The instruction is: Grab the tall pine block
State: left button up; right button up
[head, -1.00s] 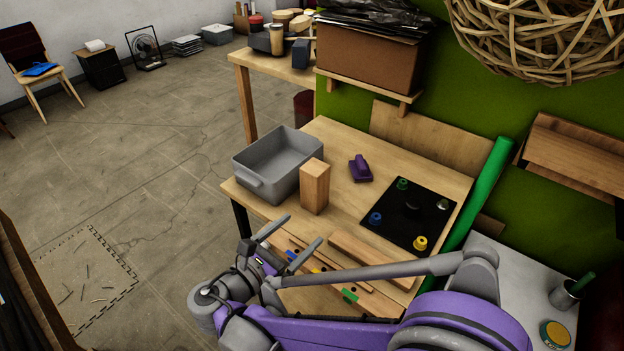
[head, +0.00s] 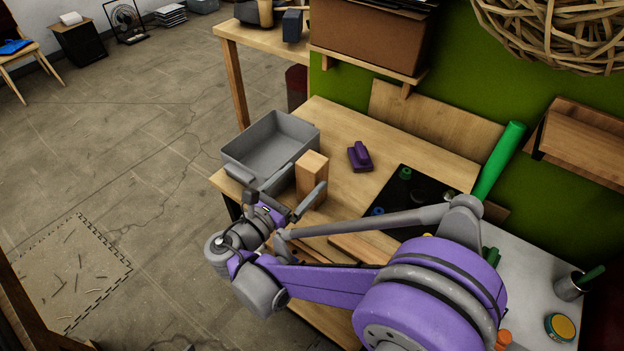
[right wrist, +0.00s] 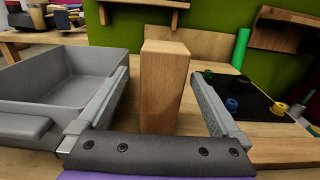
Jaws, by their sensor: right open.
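The tall pine block (head: 312,178) stands upright on the wooden table, just right of the grey bin. My right gripper (head: 296,186) is open, with its fingers reaching toward the block at the table's front edge. In the right wrist view, the block (right wrist: 164,88) stands upright in the gap between the two open fingers (right wrist: 160,92). There is space on both sides of it, and I cannot see the fingers touching it. The block's lower end is partly hidden by the gripper in the head view. My left gripper is not in view.
A grey bin (head: 236,160) stands close left of the block. A purple object (head: 360,157) lies behind it to the right. A black board (head: 436,186) with coloured pieces is farther right, partly behind my arm. A green roll (head: 499,160) leans by the green wall.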

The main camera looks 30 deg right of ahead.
jog(key=x, duration=0.4)
jog(key=shift+s+r, duration=0.15)
jog(key=shift+r, duration=0.2)
grip_shut()
